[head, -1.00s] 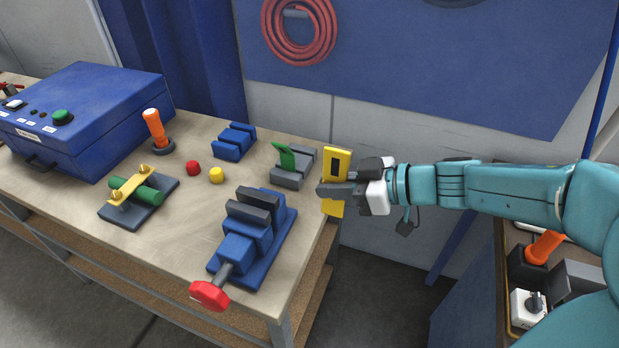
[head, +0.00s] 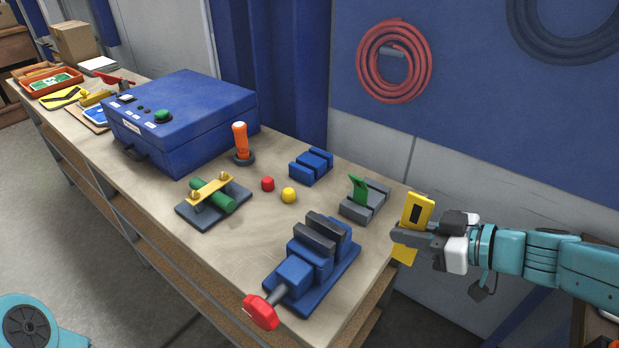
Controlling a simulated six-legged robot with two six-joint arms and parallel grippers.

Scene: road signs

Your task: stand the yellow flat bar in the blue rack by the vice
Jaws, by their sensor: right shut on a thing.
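The yellow flat bar (head: 418,208) has a dark rectangular mark and is held near upright, slightly tilted. My right gripper (head: 420,237) is shut on it, just off the bench's right end. The blue rack (head: 311,166) is a slotted block at the back of the bench, left of the gripper; its slot looks empty. The blue vice (head: 312,260) with dark jaws and a red handle knob (head: 261,311) stands at the front right of the bench. My left gripper is not in view.
A grey slotted rack (head: 366,205) holding a green piece (head: 357,188) stands between the bar and the blue rack. A red button (head: 267,184), a yellow button (head: 289,195), an orange handle (head: 240,141), a clamp fixture (head: 213,200) and a blue box (head: 180,120) share the bench.

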